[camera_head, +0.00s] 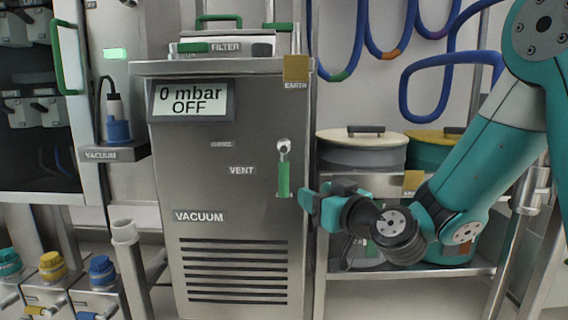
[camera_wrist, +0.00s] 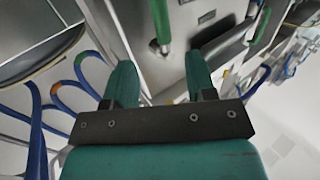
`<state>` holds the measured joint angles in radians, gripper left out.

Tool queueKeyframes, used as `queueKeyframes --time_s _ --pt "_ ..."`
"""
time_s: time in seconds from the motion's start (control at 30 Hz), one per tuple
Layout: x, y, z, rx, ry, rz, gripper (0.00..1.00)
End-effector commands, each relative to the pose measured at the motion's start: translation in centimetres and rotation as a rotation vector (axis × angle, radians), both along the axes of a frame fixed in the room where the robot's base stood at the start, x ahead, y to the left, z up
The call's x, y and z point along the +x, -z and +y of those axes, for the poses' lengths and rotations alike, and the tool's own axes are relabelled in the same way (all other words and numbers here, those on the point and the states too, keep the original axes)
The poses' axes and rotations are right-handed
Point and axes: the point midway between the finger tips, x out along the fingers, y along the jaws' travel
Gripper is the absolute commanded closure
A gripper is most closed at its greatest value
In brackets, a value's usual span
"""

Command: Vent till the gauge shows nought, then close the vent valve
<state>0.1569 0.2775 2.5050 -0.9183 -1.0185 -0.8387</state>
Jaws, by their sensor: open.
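The gauge display (camera_head: 190,100) on the steel vacuum cabinet reads "0 mbar" and "OFF". The vent valve handle (camera_head: 284,180) is a green lever right of the VENT label (camera_head: 242,170). It hangs straight down from its metal pivot. My gripper (camera_head: 311,203) is just right of the lever, at about the height of its lower end. In the wrist view the lever (camera_wrist: 160,20) shows beyond the gap between my two green fingers (camera_wrist: 160,72). The fingers are apart with nothing between them, and the lever looks clear of them.
The vacuum cabinet (camera_head: 230,230) has a yellow EARTH plate (camera_head: 296,69) at its upper right edge. A shelf with lidded drums (camera_head: 360,150) stands right, behind my arm. Blue hoses (camera_head: 357,50) hang above it. Coloured-top valves (camera_head: 52,268) stand lower left.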

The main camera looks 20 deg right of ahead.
Motion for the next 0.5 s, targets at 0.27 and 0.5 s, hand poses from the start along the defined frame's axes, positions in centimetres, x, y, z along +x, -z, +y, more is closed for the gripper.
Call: queueKeyframes --time_s 0.27,0.5 --pt "5.8 -0.5 1.9 -0.002 -0.005 0.002 0.49" --pt "10.1 0.0 3.1 -0.002 -0.003 -0.002 0.49"
